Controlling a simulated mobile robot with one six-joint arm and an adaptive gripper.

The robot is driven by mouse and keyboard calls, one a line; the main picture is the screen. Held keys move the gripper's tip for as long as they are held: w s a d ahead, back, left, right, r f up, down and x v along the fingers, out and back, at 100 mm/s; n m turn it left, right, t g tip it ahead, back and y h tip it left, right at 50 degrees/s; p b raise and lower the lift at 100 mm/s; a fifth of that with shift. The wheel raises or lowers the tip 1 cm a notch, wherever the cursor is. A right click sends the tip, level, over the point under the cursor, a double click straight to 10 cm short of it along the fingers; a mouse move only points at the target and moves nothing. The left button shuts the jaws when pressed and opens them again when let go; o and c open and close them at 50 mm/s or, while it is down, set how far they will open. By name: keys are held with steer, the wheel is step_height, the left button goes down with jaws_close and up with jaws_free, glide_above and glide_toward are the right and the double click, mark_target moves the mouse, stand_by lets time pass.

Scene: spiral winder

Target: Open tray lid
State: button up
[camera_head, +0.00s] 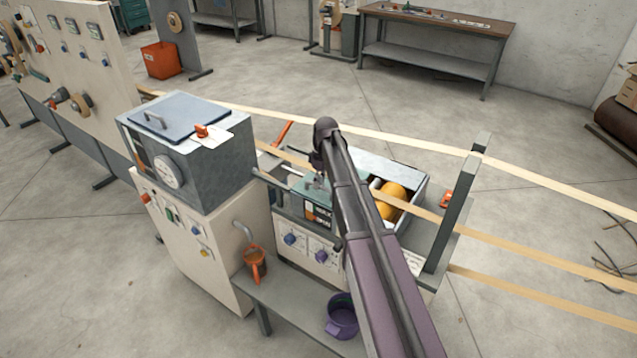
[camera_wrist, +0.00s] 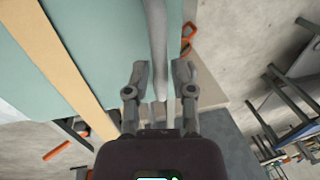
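A flat teal panel, apparently the tray lid (camera_wrist: 100,45), fills the upper left of the wrist view. A grey bar-shaped handle (camera_wrist: 157,40) runs down over it, between the two fingers. My gripper (camera_wrist: 159,70) is open, with a visible gap on each side of the handle; I cannot tell how far the fingertips are from it in depth. In the head view my gripper (camera_head: 318,178) points down at the teal part (camera_head: 318,207) of the middle machine. My arm hides much of the lid there.
A grey box with a blue handled lid (camera_head: 180,108) stands on the left cabinet. Tan strips (camera_head: 365,137) cross behind and beside my arm. Yellow rolls (camera_head: 393,202) sit in an open tray to the right. A grey post (camera_head: 452,205) stands further right. A purple pot (camera_head: 341,318) is in front.

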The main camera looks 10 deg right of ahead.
jaws_close()
steer(key=shift+w, duration=0.1)
steer(key=w+a, duration=1.2)
steer(key=shift+a, duration=0.2)
steer(key=shift+w, duration=0.1)
steer(key=o, duration=0.6)
jaws_free()
steer(key=shift+d, duration=0.1)
